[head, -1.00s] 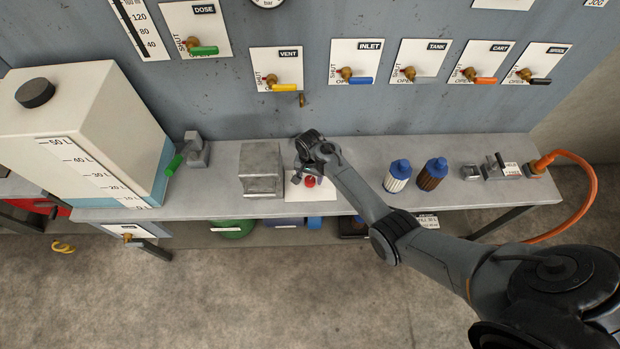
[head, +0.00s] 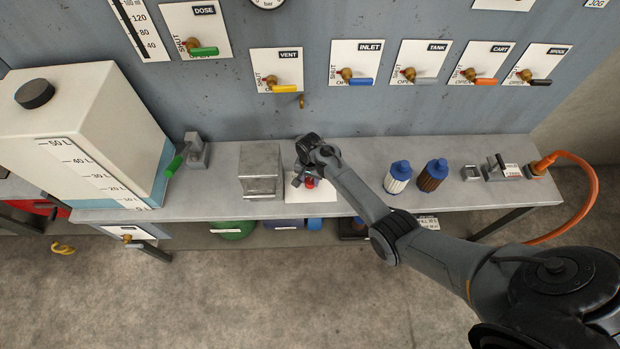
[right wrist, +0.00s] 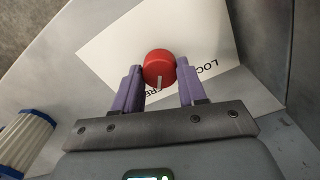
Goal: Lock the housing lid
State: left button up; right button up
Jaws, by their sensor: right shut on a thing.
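A red round knob (right wrist: 159,68) with a short white mark on its side stands on a white label plate (right wrist: 105,50). The plate carries dark lettering that starts with "LOC"; the rest is partly hidden. My right gripper (right wrist: 159,82) has its two purple fingers on either side of the knob and is shut on it. In the head view the right gripper (head: 304,181) is over the white plate (head: 322,195) on the bench, with the red knob (head: 310,183) partly hidden by it. I cannot make out a separate lid. My left gripper is not in view.
A grey metal block (head: 260,170) stands just left of the plate. A white-ribbed cartridge (head: 397,177) and a brown one (head: 432,175) stand to the right on the bench (head: 350,155). A large tank (head: 85,130) stands at the left.

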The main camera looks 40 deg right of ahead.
jog(key=n+p, duration=0.1)
jog(key=n, duration=0.2)
jog(key=shift+r+p, duration=0.1)
jog(key=shift+p, duration=0.3)
jog(key=n+p, duration=0.1)
jog(key=n, duration=0.2)
jog(key=n+p, duration=0.1)
jog(key=n, duration=0.3)
jog(key=shift+n, duration=1.9)
jog(key=o, duration=1.1)
jog(key=shift+c, duration=0.2)
